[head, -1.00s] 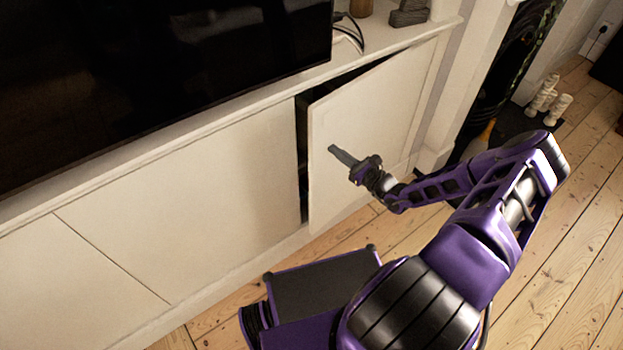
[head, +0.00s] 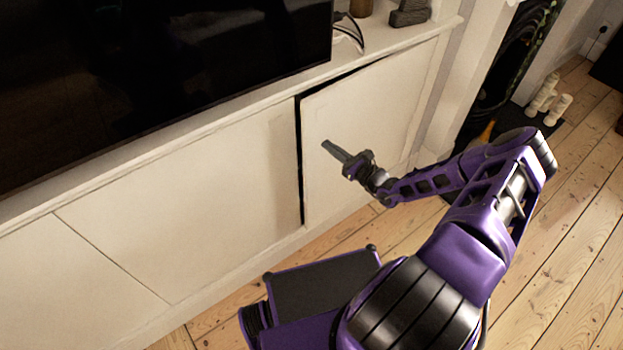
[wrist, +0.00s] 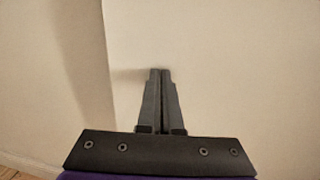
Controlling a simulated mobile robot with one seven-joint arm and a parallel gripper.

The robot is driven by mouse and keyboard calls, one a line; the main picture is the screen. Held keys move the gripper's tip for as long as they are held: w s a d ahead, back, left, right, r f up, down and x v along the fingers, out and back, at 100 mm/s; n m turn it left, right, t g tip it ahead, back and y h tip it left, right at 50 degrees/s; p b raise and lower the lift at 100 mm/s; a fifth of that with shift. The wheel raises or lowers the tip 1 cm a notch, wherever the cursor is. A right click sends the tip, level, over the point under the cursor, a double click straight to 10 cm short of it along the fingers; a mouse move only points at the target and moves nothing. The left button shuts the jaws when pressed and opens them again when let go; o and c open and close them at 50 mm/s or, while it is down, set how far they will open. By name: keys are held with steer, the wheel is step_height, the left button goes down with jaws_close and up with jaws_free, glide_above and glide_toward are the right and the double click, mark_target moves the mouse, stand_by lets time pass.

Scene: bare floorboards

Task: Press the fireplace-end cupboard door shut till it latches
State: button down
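The fireplace-end cupboard door (head: 375,120) is a cream panel at the right end of the low cabinet. It stands slightly ajar, with a narrow dark gap along its left edge and its top. My gripper (head: 326,146) is at the door's face, near its left edge. In the wrist view my gripper (wrist: 160,72) has its two fingers together with nothing between them, tips at or very close to the pale door (wrist: 235,70). I cannot tell for certain whether they touch it.
A large dark television (head: 150,75) stands on the cabinet top, with cables and a dark ornament (head: 410,12) to its right. The fireplace (head: 510,65) and white candles (head: 550,100) are at the right. Floorboards (head: 560,240) are clear at the lower right.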

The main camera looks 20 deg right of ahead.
steer(key=shift+x, duration=1.9)
steer(key=shift+s, duration=0.15)
steer(key=p, duration=0.3)
glide_toward(321, 141)
steer(key=shift+s+d+f, duration=0.3)
steer(key=shift+s+d, duration=0.15)
steer(key=shift+d, duration=0.1)
steer(key=shift+s+d+f, duration=0.3)
steer(key=shift+s+d, duration=0.15)
steer(key=shift+d, duration=0.05)
steer(key=shift+a, duration=0.1)
